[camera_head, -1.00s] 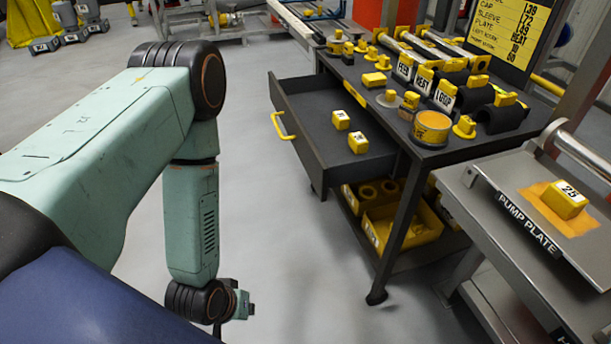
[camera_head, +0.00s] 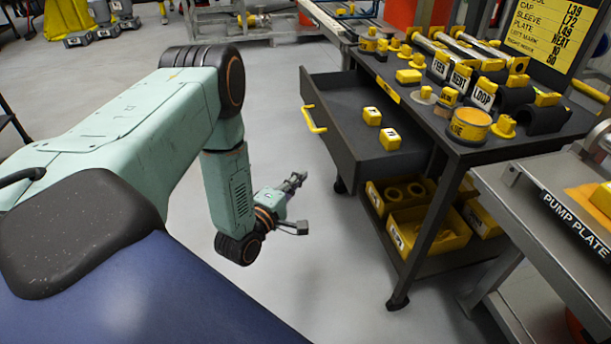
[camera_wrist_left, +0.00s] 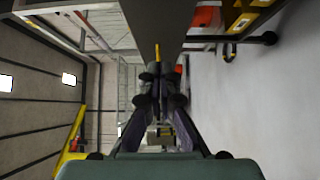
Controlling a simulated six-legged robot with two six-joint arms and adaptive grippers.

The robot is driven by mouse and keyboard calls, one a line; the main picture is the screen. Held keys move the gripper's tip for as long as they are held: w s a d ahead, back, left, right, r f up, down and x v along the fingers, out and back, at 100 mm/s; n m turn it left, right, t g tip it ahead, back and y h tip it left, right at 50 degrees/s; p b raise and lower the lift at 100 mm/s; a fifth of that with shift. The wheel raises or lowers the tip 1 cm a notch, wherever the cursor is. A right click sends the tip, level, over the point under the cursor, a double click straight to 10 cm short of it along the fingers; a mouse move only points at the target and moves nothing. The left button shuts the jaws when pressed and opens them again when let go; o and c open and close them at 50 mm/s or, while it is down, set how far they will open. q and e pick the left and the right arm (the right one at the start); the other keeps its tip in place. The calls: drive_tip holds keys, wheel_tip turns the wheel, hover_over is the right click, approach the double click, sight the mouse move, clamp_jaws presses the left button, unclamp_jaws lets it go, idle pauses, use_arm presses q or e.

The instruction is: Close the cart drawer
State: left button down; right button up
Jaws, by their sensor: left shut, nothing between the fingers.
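The dark cart drawer (camera_head: 345,150) stands pulled out from the cart (camera_head: 440,120), open toward the left. Its yellow handle (camera_head: 313,119) is on the front panel. Two yellow blocks (camera_head: 372,116) (camera_head: 390,139) lie inside. My left gripper (camera_head: 297,180) is shut and empty, left of the drawer and lower in the head view, apart from the handle. In the left wrist view its dark fingers (camera_wrist_left: 160,85) point ahead, with a dark panel above them, probably the drawer. My right gripper is not in view.
Yellow bins (camera_head: 428,232) sit on the cart's lower shelf. The cart top holds several yellow-and-black parts, labels and a tin (camera_head: 469,124). A steel pump plate bench (camera_head: 535,190) stands at the right.

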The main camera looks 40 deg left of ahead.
use_arm(q)
drive_tip(key=b, duration=0.2)
approach(337, 151)
drive_tip(key=w+a, duration=0.3)
drive_tip(key=shift+w+d+r+b, duration=0.1)
drive_tip(key=shift+w+d+b, duration=0.3)
drive_tip(key=shift+w+d, duration=0.9)
drive_tip(key=shift+w+a, duration=0.15)
